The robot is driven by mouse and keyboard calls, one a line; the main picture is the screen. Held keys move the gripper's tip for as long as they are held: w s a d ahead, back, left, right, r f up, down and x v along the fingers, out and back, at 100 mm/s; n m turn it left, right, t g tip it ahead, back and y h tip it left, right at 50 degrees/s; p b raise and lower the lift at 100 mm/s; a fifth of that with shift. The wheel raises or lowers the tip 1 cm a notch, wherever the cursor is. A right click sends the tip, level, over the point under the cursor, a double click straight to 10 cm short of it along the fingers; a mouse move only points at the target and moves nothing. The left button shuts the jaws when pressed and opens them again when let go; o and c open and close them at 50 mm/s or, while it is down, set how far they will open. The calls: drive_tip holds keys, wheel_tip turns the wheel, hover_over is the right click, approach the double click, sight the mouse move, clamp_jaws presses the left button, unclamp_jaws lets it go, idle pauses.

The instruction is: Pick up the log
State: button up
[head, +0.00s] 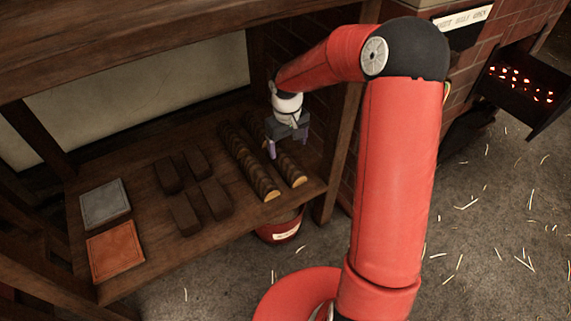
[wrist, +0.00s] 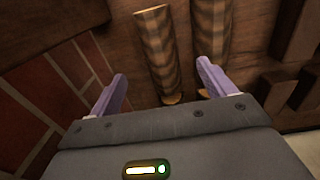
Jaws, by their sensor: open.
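Two bark-brown logs with pale cut ends lie side by side on the wooden shelf (head: 150,235). In the head view, the right log (head: 292,174) is partly hidden by my gripper (head: 287,152), and the left log (head: 247,162) lies beside it. My gripper is open and empty, above the right log. In the wrist view, this same log (wrist: 162,50) appears on the left, between the two purple fingers of my gripper (wrist: 162,72). The other log (wrist: 212,35) shows just right, partly behind the right finger. I cannot tell the exact height gap.
Several dark blocks (head: 184,214), a grey square (head: 104,203) and an orange square (head: 115,249) lie left on the shelf. A brick wall (wrist: 40,95) and shelf post stand close beside my gripper. A red bucket (head: 280,231) is below; a glowing brazier (head: 520,85) stands right.

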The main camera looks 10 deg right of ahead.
sight(286, 159)
drive_tip(key=f, duration=0.3)
drive_tip(key=w+f+b, duration=0.1)
drive_tip(key=f, duration=0.2)
drive_tip(key=f+b, duration=0.1)
drive_tip(key=f, duration=0.2)
drive_tip(key=shift+w+f, duration=0.3)
drive_tip(key=shift+w, duration=0.1)
drive_tip(key=c, duration=1.2)
drive_tip(key=shift+r, duration=0.15)
